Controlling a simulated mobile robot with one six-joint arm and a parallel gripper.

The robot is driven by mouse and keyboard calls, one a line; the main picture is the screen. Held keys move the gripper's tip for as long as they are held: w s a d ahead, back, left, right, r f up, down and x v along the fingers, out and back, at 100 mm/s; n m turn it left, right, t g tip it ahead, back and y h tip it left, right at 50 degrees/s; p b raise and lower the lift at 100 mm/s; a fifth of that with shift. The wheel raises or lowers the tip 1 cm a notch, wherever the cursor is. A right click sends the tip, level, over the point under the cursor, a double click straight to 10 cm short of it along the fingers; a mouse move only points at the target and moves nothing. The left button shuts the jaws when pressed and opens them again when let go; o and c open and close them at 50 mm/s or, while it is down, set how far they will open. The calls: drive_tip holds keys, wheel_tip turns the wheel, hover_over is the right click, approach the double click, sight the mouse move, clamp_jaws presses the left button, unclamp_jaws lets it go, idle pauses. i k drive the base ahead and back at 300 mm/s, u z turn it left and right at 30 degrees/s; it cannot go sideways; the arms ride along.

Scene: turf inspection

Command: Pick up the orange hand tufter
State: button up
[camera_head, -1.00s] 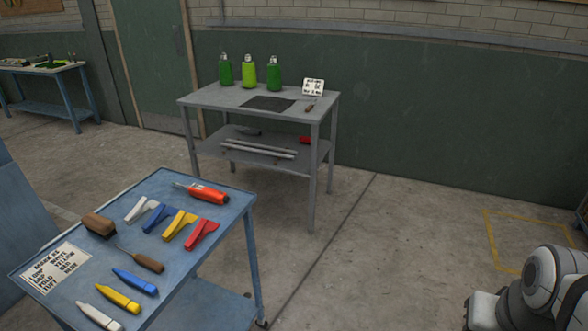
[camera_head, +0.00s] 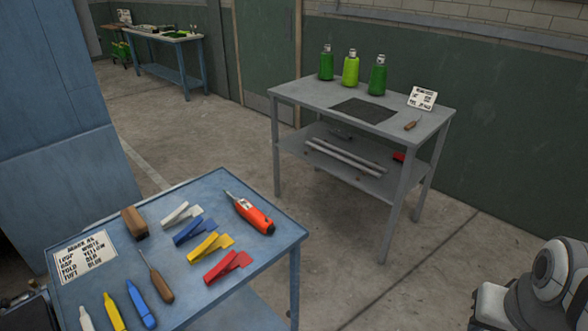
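The orange hand tufter (camera_head: 252,215) lies on the far right part of the blue table (camera_head: 283,246), its thin metal tip pointing up and left. It is fully visible, with nothing on top of it. A red clip (camera_head: 227,266) and a yellow clip (camera_head: 208,247) lie nearest to it, on its lower-left side. Part of my arm shows at the lower right, well away from the blue table. My gripper is not in view.
Also on the blue table are white and blue clips (camera_head: 193,231), a brush (camera_head: 134,223), a wooden-handled tool (camera_head: 158,281), several markers (camera_head: 140,306) and a sign (camera_head: 85,256). A grey table (camera_head: 300,92) with green bottles (camera_head: 351,68) stands behind. Open floor (camera_head: 440,260) lies to the right.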

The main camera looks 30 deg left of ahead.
sight(255, 216)
drive_tip(key=u, duration=0.75)
drive_tip(key=i, duration=1.05)
drive_tip(key=u, duration=0.85)
drive_tip(key=k, duration=0.75)
drive_tip(key=u, duration=0.15)
drive_tip(key=i, duration=0.85)
drive_tip(key=z, duration=0.05)
